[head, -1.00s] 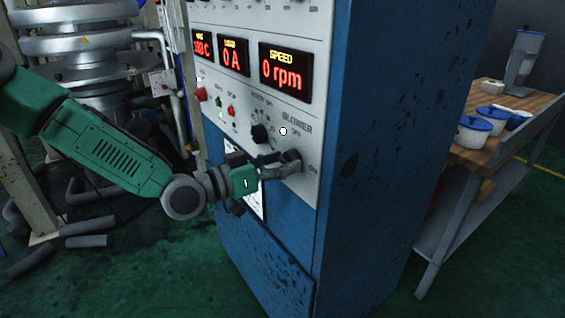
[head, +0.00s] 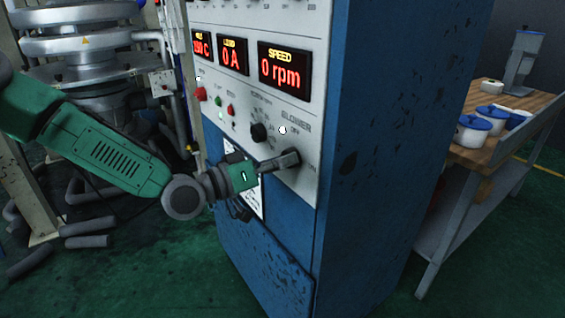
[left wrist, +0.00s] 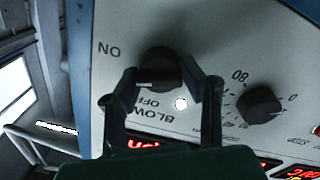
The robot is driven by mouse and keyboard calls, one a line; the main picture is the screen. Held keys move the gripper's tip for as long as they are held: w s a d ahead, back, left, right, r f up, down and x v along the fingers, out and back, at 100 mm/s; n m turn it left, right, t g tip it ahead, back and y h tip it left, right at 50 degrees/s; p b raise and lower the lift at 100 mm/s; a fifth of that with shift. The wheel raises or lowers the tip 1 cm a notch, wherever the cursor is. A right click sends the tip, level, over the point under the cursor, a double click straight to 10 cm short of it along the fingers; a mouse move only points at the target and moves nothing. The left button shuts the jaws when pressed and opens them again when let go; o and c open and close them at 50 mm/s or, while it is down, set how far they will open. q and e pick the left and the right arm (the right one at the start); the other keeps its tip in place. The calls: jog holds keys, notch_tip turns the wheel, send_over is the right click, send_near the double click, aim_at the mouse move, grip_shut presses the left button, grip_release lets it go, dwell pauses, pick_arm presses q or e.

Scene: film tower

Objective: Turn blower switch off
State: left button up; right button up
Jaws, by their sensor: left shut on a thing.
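The blower switch is a black knob (left wrist: 158,70) on the panel, with ON and OFF labels beside it. In the left wrist view a pale mark shows on its lower edge; I cannot tell for sure which label it points at. In the head view the knob is mostly hidden by my fingers. My left gripper (head: 282,160) reaches in from the left and is shut on the blower switch, one finger on each side of it in the left wrist view (left wrist: 170,82). My right gripper is out of view.
The grey panel (head: 305,185) is on a blue cabinet (head: 370,150). A second black knob (head: 258,132) and red buttons (head: 200,93) sit close to the switch. The speed display (head: 282,70) reads 0 rpm. A wooden-topped bench (head: 490,148) with blue-lidded pots stands at right.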

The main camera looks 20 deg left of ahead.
pick_arm(q)
jog(key=n, duration=0.3)
jog(key=shift+w+a+n+b, duration=0.1)
jog(key=shift+a+n+b, duration=0.05)
jog(key=shift+n+b, duration=0.2)
jog(key=n+b, duration=0.1)
jog(key=n, duration=0.3)
jog(key=shift+f, duration=0.1)
jog(key=n+b, duration=0.1)
jog(key=n, duration=0.2)
jog(key=shift+f+n, duration=0.1)
jog(key=shift+n, duration=0.15)
jog(key=shift+n+b, duration=0.7)
jog(key=shift+n, duration=0.8)
jog(key=shift+t+y, duration=0.3)
